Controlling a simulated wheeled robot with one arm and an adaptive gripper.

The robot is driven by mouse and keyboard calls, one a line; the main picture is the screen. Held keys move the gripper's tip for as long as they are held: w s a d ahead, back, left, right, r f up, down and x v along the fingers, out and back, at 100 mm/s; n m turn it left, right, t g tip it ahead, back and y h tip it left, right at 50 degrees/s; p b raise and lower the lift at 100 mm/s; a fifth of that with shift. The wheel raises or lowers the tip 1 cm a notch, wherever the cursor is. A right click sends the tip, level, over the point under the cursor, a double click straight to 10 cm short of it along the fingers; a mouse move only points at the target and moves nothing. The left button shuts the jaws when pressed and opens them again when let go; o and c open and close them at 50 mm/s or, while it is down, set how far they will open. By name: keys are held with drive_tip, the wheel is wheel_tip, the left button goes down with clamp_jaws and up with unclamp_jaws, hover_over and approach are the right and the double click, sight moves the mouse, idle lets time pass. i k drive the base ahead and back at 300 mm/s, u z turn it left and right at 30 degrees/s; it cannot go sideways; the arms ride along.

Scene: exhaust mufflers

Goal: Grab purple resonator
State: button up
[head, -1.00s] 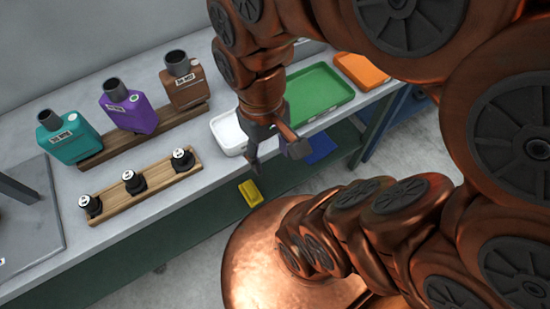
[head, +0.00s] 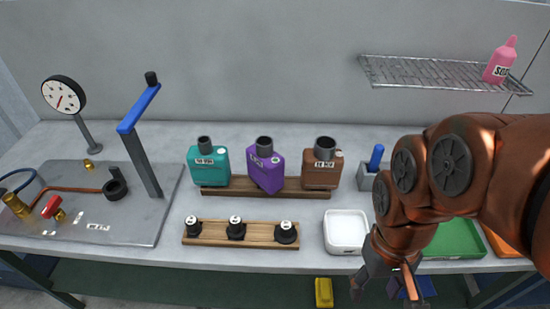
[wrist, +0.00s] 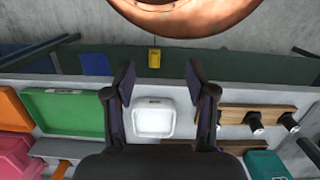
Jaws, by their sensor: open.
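The purple resonator (head: 265,170) stands on a wooden rack (head: 216,191) on the bench, between a teal resonator (head: 209,166) and a brown one (head: 322,169), its dark neck upward. My gripper (head: 386,286) is open and empty, pointing down in front of the bench's front edge, right of and nearer than the purple resonator. In the wrist view my gripper's (wrist: 159,85) two fingers are wide apart with the white tray (wrist: 154,119) beyond them. I cannot make out the purple resonator in the wrist view.
A low wooden strip (head: 210,239) with several black mounts lies in front of the resonators. A white tray (head: 346,231) and green tray (head: 455,240) are to the right. A fixture plate (head: 110,225) with a blue lever (head: 138,108) is left. A wire shelf (head: 430,72) hangs above.

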sight(266, 167)
drive_tip(key=z, duration=1.15)
drive_tip(key=k, duration=1.15)
drive_tip(key=u, duration=1.8)
drive_tip(key=i, duration=0.5)
drive_tip(key=z, duration=0.05)
